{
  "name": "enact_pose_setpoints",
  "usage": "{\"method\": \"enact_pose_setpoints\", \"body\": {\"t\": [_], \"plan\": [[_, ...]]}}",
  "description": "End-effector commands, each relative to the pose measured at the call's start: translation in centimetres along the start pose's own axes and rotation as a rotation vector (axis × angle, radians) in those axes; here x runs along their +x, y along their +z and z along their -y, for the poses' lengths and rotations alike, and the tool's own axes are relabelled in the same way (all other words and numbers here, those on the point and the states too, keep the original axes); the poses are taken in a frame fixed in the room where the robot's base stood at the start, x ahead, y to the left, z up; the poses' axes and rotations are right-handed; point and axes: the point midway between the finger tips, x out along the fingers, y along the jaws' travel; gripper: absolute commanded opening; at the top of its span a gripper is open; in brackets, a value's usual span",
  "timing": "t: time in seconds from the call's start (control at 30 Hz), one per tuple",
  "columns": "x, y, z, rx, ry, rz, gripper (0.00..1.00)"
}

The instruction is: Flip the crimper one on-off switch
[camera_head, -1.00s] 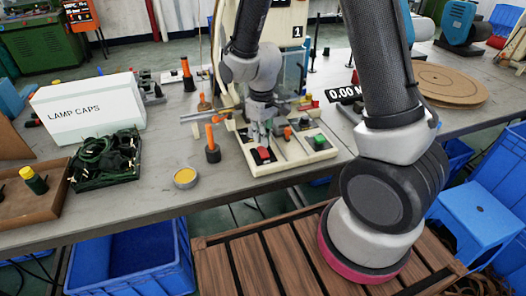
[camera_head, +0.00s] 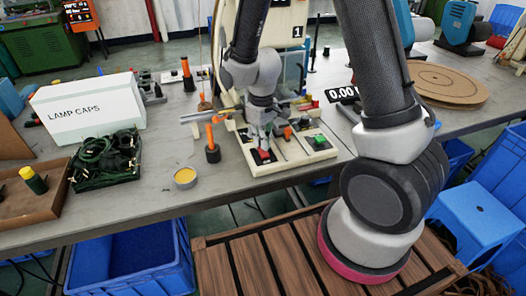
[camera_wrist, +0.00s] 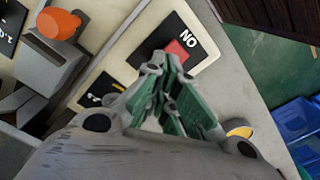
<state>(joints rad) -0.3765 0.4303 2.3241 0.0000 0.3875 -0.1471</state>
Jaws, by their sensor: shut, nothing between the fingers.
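The red on-off switch (camera_wrist: 178,50) sits on a black plate with white lettering, on the cream base of the crimper (camera_head: 283,168) marked "1". In the head view the switch (camera_head: 264,155) is partly covered by my gripper (camera_head: 262,147). In the wrist view my gripper (camera_wrist: 165,72) is shut and empty, and its green-padded fingertips are right at the near edge of the red rocker. I cannot tell whether they touch it, or which way the rocker is tipped.
An orange-topped knob (camera_wrist: 60,24) stands left of the switch in the wrist view. An orange-handled tool (camera_head: 212,143) and a yellow-filled round tin (camera_head: 185,177) stand left of the base. A LAMP CAPS box (camera_head: 92,110) stands further left. The bench's front edge is close.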

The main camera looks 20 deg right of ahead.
Motion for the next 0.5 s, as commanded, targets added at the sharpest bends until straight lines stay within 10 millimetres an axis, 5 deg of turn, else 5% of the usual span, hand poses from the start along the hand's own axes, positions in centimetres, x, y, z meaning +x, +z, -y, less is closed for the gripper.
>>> {"method": "enact_pose_setpoints", "body": {"t": [0.5], "plan": [[0.79, 0.02, 0.00, 0.000, 0.000, 0.000, 0.00]]}}
